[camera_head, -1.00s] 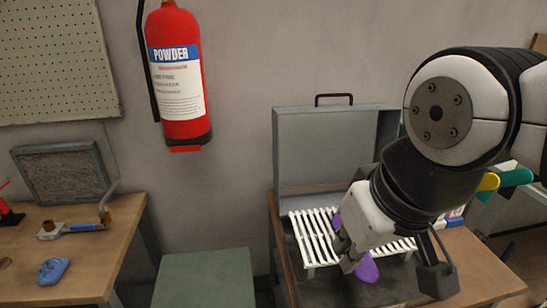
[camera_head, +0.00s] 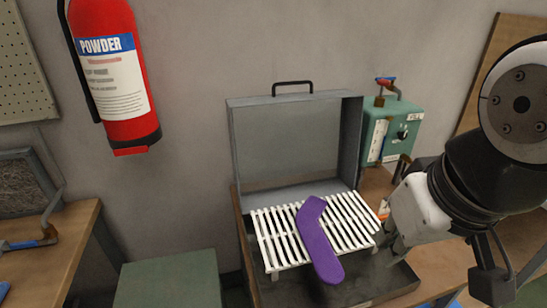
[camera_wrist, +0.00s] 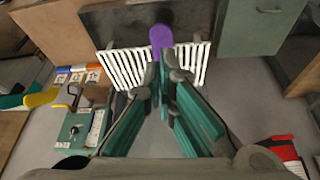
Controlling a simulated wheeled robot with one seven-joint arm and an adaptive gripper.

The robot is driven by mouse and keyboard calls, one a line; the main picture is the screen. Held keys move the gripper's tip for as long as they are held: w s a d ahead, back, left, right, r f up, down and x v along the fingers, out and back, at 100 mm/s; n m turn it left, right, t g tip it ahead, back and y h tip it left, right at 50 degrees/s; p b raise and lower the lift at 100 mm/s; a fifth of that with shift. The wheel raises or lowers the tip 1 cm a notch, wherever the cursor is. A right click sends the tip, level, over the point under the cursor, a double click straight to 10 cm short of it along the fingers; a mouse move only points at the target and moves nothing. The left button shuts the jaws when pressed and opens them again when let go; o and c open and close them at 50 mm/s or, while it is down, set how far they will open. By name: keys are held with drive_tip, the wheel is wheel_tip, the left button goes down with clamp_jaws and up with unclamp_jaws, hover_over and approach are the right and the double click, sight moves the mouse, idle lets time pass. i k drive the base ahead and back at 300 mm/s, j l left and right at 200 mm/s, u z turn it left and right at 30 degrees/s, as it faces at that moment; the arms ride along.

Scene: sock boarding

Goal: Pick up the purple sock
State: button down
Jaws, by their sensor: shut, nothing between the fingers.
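The purple sock (camera_head: 318,245) lies bent across the white slatted rack (camera_head: 268,236) in the open grey case, its lower end reaching past the rack's front edge. It also shows in the wrist view (camera_wrist: 160,36), partly hidden by my fingers. My gripper (camera_head: 388,252) is to the right of the sock, beside the rack's right end, apart from the sock in the head view. Its fingers also show in the wrist view (camera_wrist: 160,84), and they are shut and empty.
The raised case lid (camera_head: 290,145) stands behind the rack. A green box (camera_head: 392,125) with a red-handled tool on top is at the back right. A fire extinguisher (camera_head: 115,80) hangs on the wall. A green stool or cabinet top (camera_head: 168,280) is at the lower left.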

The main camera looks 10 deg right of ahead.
sight(328, 268)
drive_tip(key=j, duration=0.45)
drive_tip(key=k+j+z, duration=0.15)
drive_tip(key=j, duration=0.75)
drive_tip(key=k+j+z, duration=0.15)
drive_tip(key=j, duration=0.75)
drive_tip(key=k+j+z, duration=0.1)
drive_tip(key=j, duration=0.3)
